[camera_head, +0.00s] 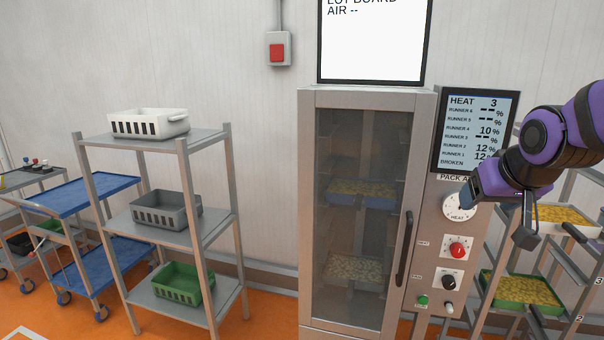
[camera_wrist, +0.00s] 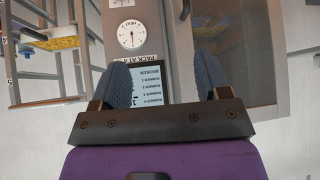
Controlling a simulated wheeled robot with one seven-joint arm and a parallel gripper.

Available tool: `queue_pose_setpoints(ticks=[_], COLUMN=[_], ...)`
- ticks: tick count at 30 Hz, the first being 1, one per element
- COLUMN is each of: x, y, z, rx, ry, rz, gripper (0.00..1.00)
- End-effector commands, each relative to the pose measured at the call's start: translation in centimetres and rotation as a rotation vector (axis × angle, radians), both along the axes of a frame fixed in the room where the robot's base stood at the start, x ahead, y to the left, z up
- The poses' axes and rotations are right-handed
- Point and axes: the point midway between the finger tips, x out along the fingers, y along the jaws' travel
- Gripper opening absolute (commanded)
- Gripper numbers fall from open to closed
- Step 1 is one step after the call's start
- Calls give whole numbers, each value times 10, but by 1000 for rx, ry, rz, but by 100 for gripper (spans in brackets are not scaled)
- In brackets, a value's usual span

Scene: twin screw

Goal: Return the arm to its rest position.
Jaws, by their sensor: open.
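My purple arm reaches in from the right in the head view. My gripper (camera_head: 500,215) hangs in front of the right side of the oven-like cabinet's control panel (camera_head: 428,250), near the heat dial (camera_head: 458,207). In the wrist view my gripper (camera_wrist: 163,85) has its two blue-grey fingers wide apart with nothing between them. I cannot tell how far the fingers are from the panel.
The glass-door cabinet (camera_head: 308,200) is closed, with trays inside. A rack with a yellow-filled green tray (camera_head: 522,290) stands right, partly behind my arm. A shelf (camera_head: 190,222) with white, grey and green baskets and a blue cart (camera_head: 90,197) stand left. Orange floor (camera_head: 270,305) shows between.

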Motion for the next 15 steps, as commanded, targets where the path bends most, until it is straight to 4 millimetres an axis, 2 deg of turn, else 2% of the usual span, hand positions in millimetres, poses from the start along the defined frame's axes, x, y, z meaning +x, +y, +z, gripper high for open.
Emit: queue_pose_setpoints(ticks=[3, 9, 15], x=[-42, -111, -161], y=[8, 17, 21], z=[14, 26, 28], rx=[0, 4, 10], ry=[46, 137, 205], rz=[17, 45, 69], gripper=[69, 69, 69])
